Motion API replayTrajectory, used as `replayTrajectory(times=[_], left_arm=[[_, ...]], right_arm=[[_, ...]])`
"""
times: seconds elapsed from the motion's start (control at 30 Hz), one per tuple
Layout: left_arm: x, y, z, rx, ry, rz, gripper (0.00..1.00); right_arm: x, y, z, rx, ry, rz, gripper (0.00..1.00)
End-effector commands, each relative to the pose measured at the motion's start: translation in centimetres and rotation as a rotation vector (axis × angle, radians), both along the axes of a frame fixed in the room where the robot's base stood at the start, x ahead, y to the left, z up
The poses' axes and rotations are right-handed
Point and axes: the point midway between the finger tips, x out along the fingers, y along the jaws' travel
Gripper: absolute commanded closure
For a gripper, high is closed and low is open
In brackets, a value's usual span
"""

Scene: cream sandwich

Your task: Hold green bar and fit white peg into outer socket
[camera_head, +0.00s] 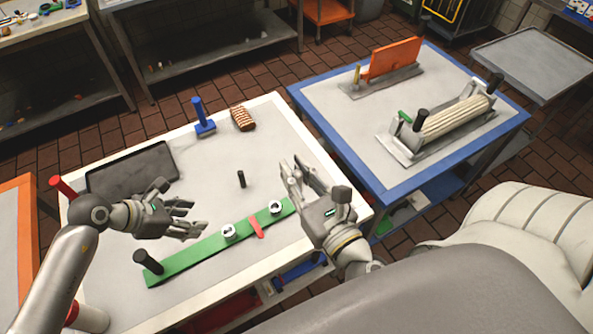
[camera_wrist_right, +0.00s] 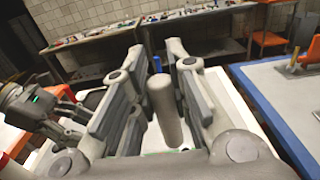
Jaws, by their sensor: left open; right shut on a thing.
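The green bar (camera_head: 190,257) lies flat along the front of the white-edged table, with a black handle (camera_head: 147,261) at its left end. Two white ring-shaped sockets, one nearer the middle (camera_head: 229,231) and an outer one (camera_head: 275,207), sit on it with a red tab (camera_head: 256,227) between them. My left gripper (camera_head: 195,217) is open and empty just behind the bar's left half. My right gripper (camera_head: 304,174) is shut on the white peg (camera_wrist_right: 165,110), which stands between its fingers in the right wrist view. In the head view I cannot make out the peg.
A small black peg (camera_head: 241,179) stands upright at the table's middle. Behind are a dark tray (camera_head: 132,169), a blue-handled tool (camera_head: 203,119) and a brown ridged block (camera_head: 243,118). A blue-edged table (camera_head: 345,145) with a roller device (camera_head: 455,117) stands at the right.

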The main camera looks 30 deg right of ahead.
Motion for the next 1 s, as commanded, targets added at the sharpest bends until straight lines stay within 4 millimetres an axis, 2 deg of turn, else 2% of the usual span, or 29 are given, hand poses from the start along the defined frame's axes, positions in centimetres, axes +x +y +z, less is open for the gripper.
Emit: replayTrajectory(times=[0.03,0.2,0.3,0.4,0.53,0.67,1.0], left_arm=[[0.6,2.4,-0.9,0.107,-0.005,-0.028,0.48],[1.7,9.3,-2.7,0.399,0.008,-0.096,0.48],[2.0,12.3,-2.9,0.518,0.023,-0.117,0.48],[2.3,14.3,-2.8,0.594,0.034,-0.126,0.48],[2.3,15.5,-3.0,0.639,0.045,-0.131,0.48],[2.3,15.6,-4.0,0.645,0.047,-0.133,0.48],[2.3,15.5,-9.1,0.641,0.046,-0.131,0.48]], right_arm=[[0.0,0.0,0.0,0.000,0.000,0.000,1.00],[0.0,0.0,0.0,0.000,0.000,0.000,1.00],[0.0,0.0,0.0,0.000,0.000,0.000,1.00],[0.0,0.0,0.0,0.000,0.000,0.000,1.00],[0.0,0.0,-0.1,0.000,0.000,0.000,1.00],[0.0,0.0,-0.8,0.000,0.000,0.000,1.00],[0.0,0.0,-3.8,0.000,0.000,0.000,1.00]])
